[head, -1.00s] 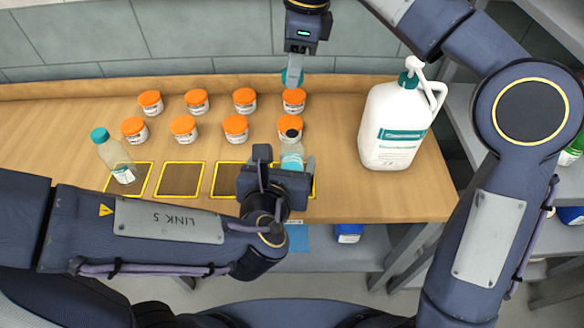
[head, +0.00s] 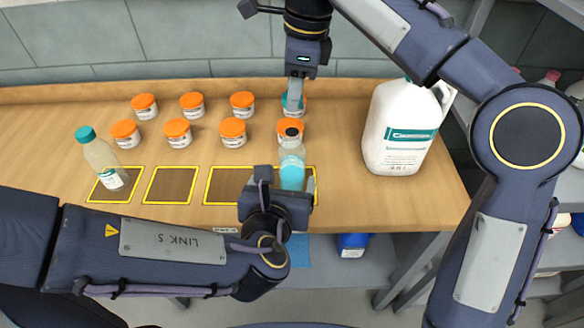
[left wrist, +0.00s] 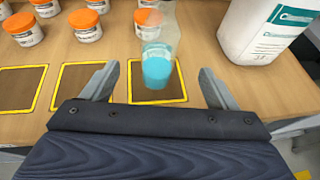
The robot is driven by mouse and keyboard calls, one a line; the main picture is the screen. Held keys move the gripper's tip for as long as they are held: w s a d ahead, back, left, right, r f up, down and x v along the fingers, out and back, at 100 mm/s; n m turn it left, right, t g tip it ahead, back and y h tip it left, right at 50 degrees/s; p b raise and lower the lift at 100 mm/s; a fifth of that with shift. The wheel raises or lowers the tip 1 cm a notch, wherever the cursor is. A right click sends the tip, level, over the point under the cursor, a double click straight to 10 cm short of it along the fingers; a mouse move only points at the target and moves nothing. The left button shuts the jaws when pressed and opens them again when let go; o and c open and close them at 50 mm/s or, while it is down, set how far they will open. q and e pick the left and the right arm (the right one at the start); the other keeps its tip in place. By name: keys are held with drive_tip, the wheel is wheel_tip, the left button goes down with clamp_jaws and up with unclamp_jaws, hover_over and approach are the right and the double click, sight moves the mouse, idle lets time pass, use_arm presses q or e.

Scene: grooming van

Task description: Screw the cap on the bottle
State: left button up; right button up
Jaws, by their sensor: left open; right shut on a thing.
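A clear bottle (head: 291,152) with teal in its lower part stands upright on the rightmost yellow-outlined square. Its dark top carries no cap. It also shows in the left wrist view (left wrist: 158,55). My left gripper (head: 286,182) is open on the near side of this bottle, its fingers (left wrist: 158,85) spread to either side and apart from it. My right gripper (head: 295,96) is shut on a teal cap (head: 299,104), held behind the bottle, in front of a back-row jar that it mostly hides. A second bottle (head: 104,163) with a teal cap stands at the leftmost square.
Several orange-lidded jars (head: 232,133) stand in two rows behind the squares, one right behind the uncapped bottle. A large white pump jug (head: 395,135) stands to the right. The wooden table (head: 420,205) is clear at its front right.

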use_arm(q)
drive_tip(key=x, duration=1.1)
drive_tip(key=shift+w+f, duration=0.15)
drive_tip(key=shift+w, duration=0.05)
drive_tip(key=c, duration=1.5)
use_arm(e)
hover_over(291, 132)
drive_tip(key=shift+d+f, duration=0.2)
drive_tip(key=shift+f, duration=2.35)
drive_tip(key=shift+f, duration=0.85)
drive_tip(key=shift+f, duration=0.55)
